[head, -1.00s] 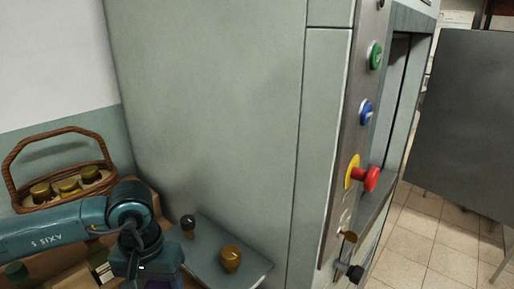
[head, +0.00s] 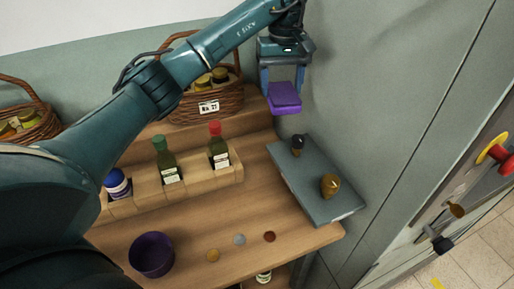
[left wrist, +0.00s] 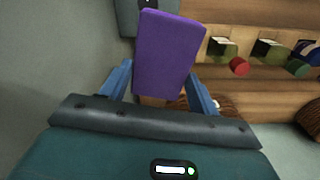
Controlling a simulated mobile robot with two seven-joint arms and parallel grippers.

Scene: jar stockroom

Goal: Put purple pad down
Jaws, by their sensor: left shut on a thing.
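The purple pad (head: 284,97) is a flat purple block held between the fingers of my left gripper (head: 283,84). It hangs in the air near the back right of the wooden shelf table, close to the grey-green cabinet side. In the left wrist view the pad (left wrist: 170,50) sticks out beyond the blue fingers (left wrist: 158,88), which are on either side of it. A grey tray (head: 313,190) lies in front of and below the pad, with a dark knob (head: 298,143) and a brass knob (head: 330,184) on it. My right gripper is not in view.
A wooden rack (head: 201,182) holds bottles, including a red-capped one (head: 218,148). A wicker basket (head: 208,104) with jars stands behind. A purple bowl (head: 152,254) and small discs (head: 239,239) lie in front on the table. The cabinet (head: 388,100) bounds the right.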

